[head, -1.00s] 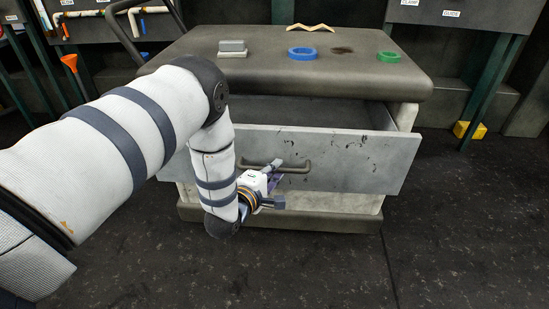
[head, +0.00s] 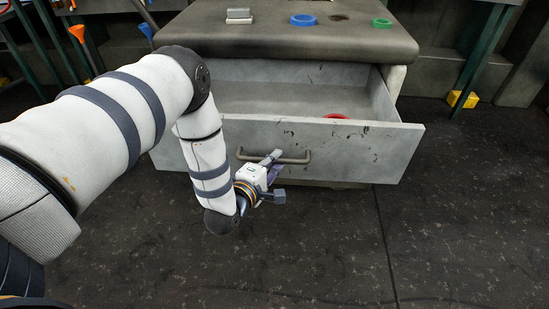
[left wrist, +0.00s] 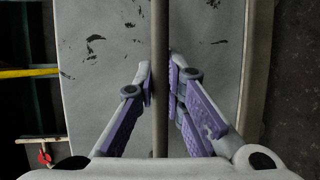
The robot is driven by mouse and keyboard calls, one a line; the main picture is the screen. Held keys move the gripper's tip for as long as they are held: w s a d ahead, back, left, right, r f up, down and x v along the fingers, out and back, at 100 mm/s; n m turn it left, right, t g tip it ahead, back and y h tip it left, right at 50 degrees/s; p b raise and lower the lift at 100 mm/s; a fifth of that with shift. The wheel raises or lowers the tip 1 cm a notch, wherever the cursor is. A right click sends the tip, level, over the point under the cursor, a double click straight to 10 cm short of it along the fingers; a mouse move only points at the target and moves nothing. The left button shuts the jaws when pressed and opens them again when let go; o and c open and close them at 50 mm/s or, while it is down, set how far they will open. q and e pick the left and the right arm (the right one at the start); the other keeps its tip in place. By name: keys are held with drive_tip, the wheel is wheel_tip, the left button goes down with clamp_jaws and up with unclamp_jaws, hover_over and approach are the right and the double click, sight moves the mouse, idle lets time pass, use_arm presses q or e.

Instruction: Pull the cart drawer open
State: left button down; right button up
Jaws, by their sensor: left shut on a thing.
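The cart (head: 290,42) has a dark padded top and stands ahead of me. Its grey drawer (head: 350,150) is pulled out, and its inside shows, with part of a red thing (head: 336,116) in it. The drawer's bar handle (head: 290,157) is on the front panel. My right gripper is not in view.
A grey block (head: 239,15), a blue ring (head: 303,20) and a green ring (head: 382,23) lie on the cart top. A yellow block (head: 462,99) is on the floor at the right, by a green table leg. The dark floor in front of the drawer is clear.

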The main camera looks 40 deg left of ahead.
use_arm(q)
drive_tip(key=shift+a, duration=0.1)
drive_tip(key=c, duration=1.7)
unclamp_jaws()
drive_tip(key=shift+o, duration=0.2)
drive_tip(key=v, duration=1.2)
